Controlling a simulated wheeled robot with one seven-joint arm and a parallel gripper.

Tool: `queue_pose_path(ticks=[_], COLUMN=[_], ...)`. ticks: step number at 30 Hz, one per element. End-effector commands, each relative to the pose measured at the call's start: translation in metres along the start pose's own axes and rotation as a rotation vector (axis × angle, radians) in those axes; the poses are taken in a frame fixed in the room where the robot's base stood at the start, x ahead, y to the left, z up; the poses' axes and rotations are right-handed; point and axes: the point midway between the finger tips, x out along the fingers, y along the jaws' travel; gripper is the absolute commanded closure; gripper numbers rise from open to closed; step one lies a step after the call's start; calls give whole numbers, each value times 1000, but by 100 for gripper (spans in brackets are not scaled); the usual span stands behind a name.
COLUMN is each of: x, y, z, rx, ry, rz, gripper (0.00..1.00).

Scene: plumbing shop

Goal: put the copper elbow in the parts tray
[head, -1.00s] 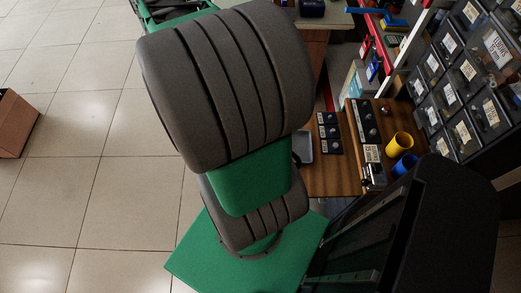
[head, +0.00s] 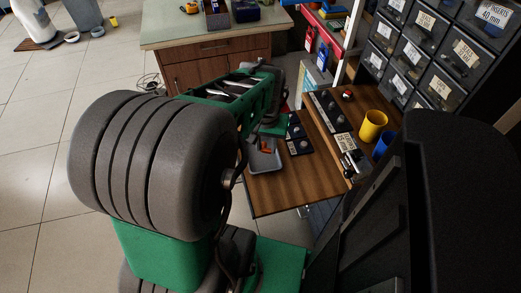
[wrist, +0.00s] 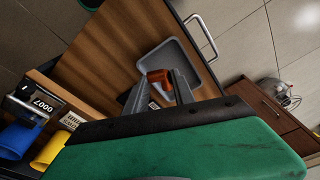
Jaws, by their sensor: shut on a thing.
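The copper elbow (wrist: 158,77) is between the fingertips of my gripper (wrist: 161,82) in the wrist view. My gripper is shut on it. The grey parts tray (wrist: 173,53) lies behind the elbow in that view, and the elbow overlaps the tray's inside. In the head view the tray (head: 262,165) is at the left edge of the wooden bench top, with a small orange-copper patch of the elbow (head: 265,149) showing over it. My arm hides part of the tray there. I cannot tell how high the elbow is above the tray floor.
The wooden bench top (head: 285,190) is clear in front. Dark labelled plates (head: 297,138), a yellow cup (head: 372,126) and a blue cup (head: 383,146) stand to the right. Labelled drawers (head: 440,50) rise at the far right. A cabinet (head: 215,50) stands behind.

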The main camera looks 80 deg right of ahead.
Motion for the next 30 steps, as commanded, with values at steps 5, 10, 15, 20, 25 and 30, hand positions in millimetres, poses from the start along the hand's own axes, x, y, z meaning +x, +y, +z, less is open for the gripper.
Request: queue_pose_path(ticks=[5, 10, 15, 20, 25, 30], x=[39, 73, 88, 115, 116, 119], y=[-19, -29, -34, -33, -33, -33], z=[-39, -60, -70, -67, -68, -67], rx=[-3, -2, -2, -1, -1, -1], ry=[-8, -3, -1, -3, 1, 0], rz=[-1, -1, -1, 0, 0, 0], gripper=[100, 100, 100, 100, 100, 100])
